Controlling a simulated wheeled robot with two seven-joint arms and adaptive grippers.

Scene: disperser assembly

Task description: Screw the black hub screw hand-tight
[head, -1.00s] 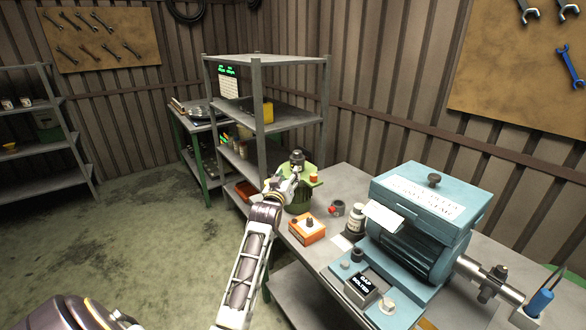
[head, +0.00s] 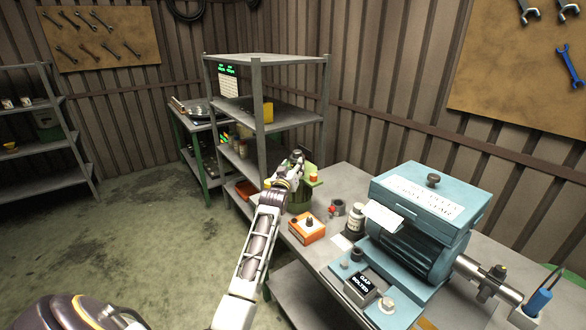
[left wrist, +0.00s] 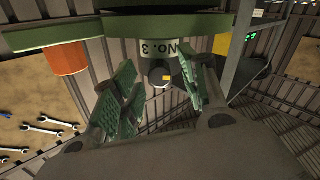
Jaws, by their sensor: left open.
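A green machine (head: 299,204) stands at the far end of the bench, with a dark top piece (head: 298,153) above it. My left gripper (head: 297,165) is at this top, and its arm hides part of the machine. In the left wrist view my open left gripper (left wrist: 160,78) has green ribbed pads on either side of a small round black part (left wrist: 158,77) with a yellow mark, apparently the black hub screw. Gaps show between the pads and this part. My right gripper is not in view.
An orange control box (head: 307,228), a small bottle (head: 356,217) and a blue-grey machine (head: 424,215) stand on the bench. A grey shelf rack (head: 258,105) rises close behind the green machine. An orange cap (left wrist: 67,59) sits near the gripper in the left wrist view.

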